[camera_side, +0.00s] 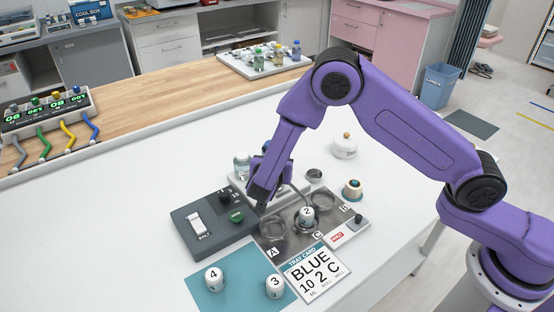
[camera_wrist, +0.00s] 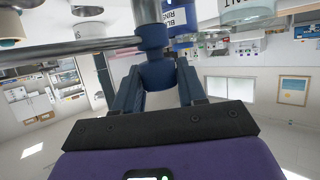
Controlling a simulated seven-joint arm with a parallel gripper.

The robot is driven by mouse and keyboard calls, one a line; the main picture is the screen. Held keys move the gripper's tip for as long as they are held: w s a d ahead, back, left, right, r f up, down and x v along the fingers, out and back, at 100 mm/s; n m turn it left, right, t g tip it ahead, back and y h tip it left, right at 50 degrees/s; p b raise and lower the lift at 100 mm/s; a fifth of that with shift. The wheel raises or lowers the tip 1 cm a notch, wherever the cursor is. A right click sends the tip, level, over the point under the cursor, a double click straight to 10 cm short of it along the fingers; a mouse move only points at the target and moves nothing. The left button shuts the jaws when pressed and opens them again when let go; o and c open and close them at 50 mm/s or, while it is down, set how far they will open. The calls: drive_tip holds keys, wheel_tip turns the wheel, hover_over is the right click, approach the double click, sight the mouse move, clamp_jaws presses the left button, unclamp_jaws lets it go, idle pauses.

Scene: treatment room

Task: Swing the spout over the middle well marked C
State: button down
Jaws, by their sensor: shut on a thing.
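My gripper (camera_side: 257,193) is at the back left of the steel dispensing tray (camera_side: 289,250). In the wrist view its fingers (camera_wrist: 158,88) are shut on a blue collar (camera_wrist: 156,74) on an upright metal post. The thin metal spout (camera_wrist: 70,51) runs left from the post; in the side view the spout (camera_side: 298,193) slants down toward the middle of the tray. White cup 2 (camera_side: 307,214) stands at the middle well by the C label. Well A (camera_side: 272,228) and well B (camera_side: 323,201) look empty. The exact place of the spout tip over the cup is unclear.
A grey switch box (camera_side: 205,222) stands left of the tray. Cup 4 (camera_side: 214,278) and cup 3 (camera_side: 275,286) stand on a teal mat (camera_side: 237,299) in front. A white round pot (camera_side: 344,147) stands behind.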

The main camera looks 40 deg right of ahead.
drive_tip(key=c, duration=0.7)
unclamp_jaws()
drive_tip(key=v, duration=1.7)
drive_tip(key=shift+s+a, duration=0.2)
